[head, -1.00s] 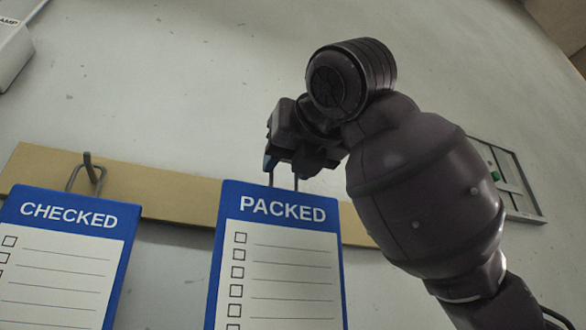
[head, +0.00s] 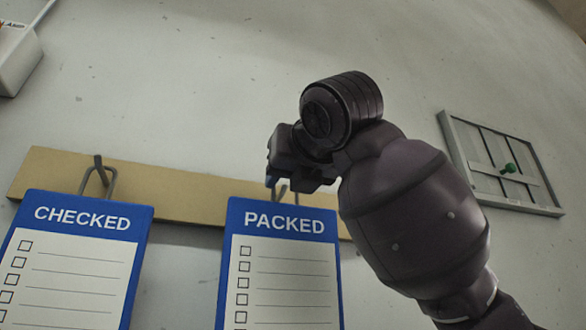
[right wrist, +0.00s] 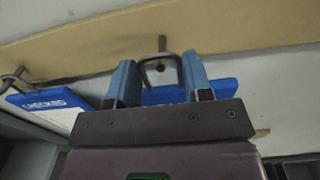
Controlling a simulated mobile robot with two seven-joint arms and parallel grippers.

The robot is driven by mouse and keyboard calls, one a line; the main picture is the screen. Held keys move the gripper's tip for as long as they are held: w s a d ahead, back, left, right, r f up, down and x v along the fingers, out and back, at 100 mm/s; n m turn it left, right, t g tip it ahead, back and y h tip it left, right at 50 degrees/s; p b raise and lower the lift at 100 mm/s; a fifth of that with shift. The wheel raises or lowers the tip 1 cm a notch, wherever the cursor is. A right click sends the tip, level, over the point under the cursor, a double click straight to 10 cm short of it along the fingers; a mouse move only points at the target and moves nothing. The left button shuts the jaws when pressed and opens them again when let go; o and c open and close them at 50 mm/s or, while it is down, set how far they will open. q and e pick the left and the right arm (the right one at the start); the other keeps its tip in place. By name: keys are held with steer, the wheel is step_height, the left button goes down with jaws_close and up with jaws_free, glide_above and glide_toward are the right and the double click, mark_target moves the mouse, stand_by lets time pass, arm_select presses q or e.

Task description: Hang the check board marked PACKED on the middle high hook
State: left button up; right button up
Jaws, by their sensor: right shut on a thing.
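The PACKED check board (head: 283,265), white with a blue header, hangs upright below my right gripper (head: 283,186) in the head view. In the right wrist view my right gripper (right wrist: 159,66) is shut on its wire hanger loop, between the two blue fingers. A hook (right wrist: 162,44) on the tan rail (right wrist: 235,35) stands right at the loop's top; I cannot tell whether the loop is over it. The board's blue top edge (right wrist: 170,95) shows behind the fingers. In the head view my gripper hides most of this hook. My left gripper is not in view.
The CHECKED board (head: 75,265) hangs by its loop on a hook (head: 98,165) at the left of the rail (head: 180,195). A grey wall frame with a green knob (head: 508,168) is at the right. A white box (head: 15,55) is at the upper left.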

mark_target(284, 192)
steer(key=shift+p+x, duration=0.55)
steer(key=shift+x, duration=0.9)
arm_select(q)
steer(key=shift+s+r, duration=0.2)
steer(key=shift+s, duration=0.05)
arm_select(e)
steer(key=shift+w+a+f, duration=0.15)
steer(key=shift+w+f, duration=0.4)
steer(key=shift+f, duration=0.05)
steer(key=o, duration=1.1)
steer(key=shift+f, duration=0.1)
steer(key=shift+s+b, duration=0.3)
steer(key=shift+s, duration=0.1)
arm_select(q)
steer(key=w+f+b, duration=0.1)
steer(key=b, duration=0.1)
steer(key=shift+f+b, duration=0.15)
steer(key=shift+b, duration=0.2)
arm_select(e)
steer(key=v, duration=1)
